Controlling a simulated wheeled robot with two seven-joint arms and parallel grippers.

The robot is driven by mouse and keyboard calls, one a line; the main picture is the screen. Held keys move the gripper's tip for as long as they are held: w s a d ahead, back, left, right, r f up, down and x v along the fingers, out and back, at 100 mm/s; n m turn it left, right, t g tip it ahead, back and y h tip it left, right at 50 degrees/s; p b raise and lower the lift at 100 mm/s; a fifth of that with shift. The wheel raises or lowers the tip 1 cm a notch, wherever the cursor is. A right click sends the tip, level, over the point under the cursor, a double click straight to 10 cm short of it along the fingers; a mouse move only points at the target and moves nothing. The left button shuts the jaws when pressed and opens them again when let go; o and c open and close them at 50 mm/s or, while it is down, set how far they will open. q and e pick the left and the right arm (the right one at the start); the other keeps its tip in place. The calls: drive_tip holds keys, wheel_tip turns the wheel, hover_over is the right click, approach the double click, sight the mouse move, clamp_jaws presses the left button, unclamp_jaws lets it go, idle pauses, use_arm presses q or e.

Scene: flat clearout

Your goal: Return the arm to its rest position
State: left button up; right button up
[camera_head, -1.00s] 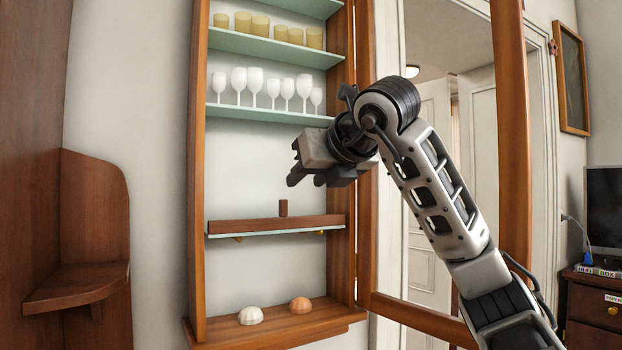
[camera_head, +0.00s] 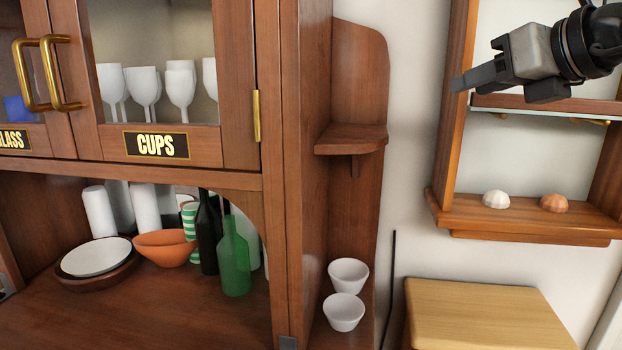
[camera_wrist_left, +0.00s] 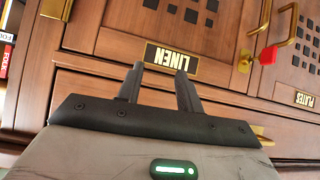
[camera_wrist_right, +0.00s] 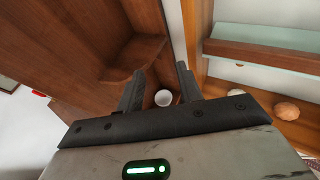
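My right gripper (camera_head: 498,88) is at the upper right of the head view, in front of the open wall cabinet (camera_head: 452,120). Its two fingers stand apart in the right wrist view (camera_wrist_right: 160,85), with nothing held between them. A white bowl (camera_wrist_right: 163,98) shows through the gap, well beyond the fingertips. My left gripper is outside the head view. In the left wrist view my left gripper (camera_wrist_left: 160,82) has its fingers apart and empty, facing a wooden front with a LINEN label (camera_wrist_left: 166,58). I cannot tell how far the fingers are from that front.
A tall wooden cupboard with a CUPS door (camera_head: 156,145) stands at left. Its niche holds a green bottle (camera_head: 234,258), an orange bowl (camera_head: 165,248) and plates. A corner shelf (camera_head: 352,139) juts out. Below it are two white bowls (camera_head: 348,275). A wooden stool (camera_head: 485,315) stands lower right.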

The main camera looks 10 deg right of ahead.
drive_tip(key=s+a+f+g+y, duration=0.2)
drive_tip(key=s+a+f+y, duration=0.1)
drive_tip(key=a+y, duration=0.6)
drive_tip(key=s+a+f+g+y, duration=0.1)
drive_tip(key=s+a+f+y, duration=0.15)
drive_tip(key=a+y, duration=0.65)
drive_tip(key=w+d+f+m+t+h, duration=0.2)
drive_tip(key=d+f+m+t+h, duration=0.2)
drive_tip(key=m+t+h, duration=0.6)
drive_tip(key=w+d+f+m+t+h, duration=0.2)
drive_tip(key=d+f+m+t+h, duration=0.3)
drive_tip(key=m, duration=0.9)
drive_tip(key=s+d+f+m+g+h, duration=0.1)
drive_tip(key=d+f+m+g+h, duration=0.1)
drive_tip(key=f+m+g+h, duration=0.45)
drive_tip(key=s+d+f+m+g+h, duration=0.2)
drive_tip(key=f+m+h, duration=0.1)
drive_tip(key=f, duration=0.7)
drive_tip(key=s+a+f+m+g+y, duration=0.3)
drive_tip(key=s+f+g, duration=1)
drive_tip(key=s+f, duration=0.85)
drive_tip(key=w+a+f+t+y, duration=0.2)
drive_tip(key=w+a+f+t, duration=0.2)
drive_tip(key=w+f+t, duration=0.2)
drive_tip(key=shift+a+f, duration=0.4)
drive_tip(key=shift+f, duration=0.2)
